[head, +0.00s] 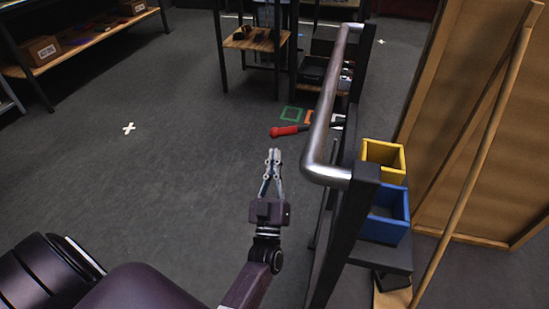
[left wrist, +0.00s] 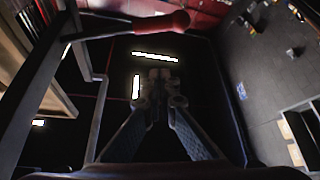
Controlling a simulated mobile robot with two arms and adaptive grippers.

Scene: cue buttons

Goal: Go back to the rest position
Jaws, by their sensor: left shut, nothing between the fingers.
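My left gripper (head: 273,156) is shut and empty, held in the air in the middle of the head view, left of a metal handrail. Its closed fingers also show in the left wrist view (left wrist: 158,80). My right gripper is in neither view.
The silver handrail (head: 322,110) on dark posts stands close on the right. A yellow bin (head: 384,150) and a blue bin (head: 398,228) sit beside it. A wooden-framed panel (head: 470,100) is at far right. Shelves (head: 90,40) stand at back left. Floor on the left is clear.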

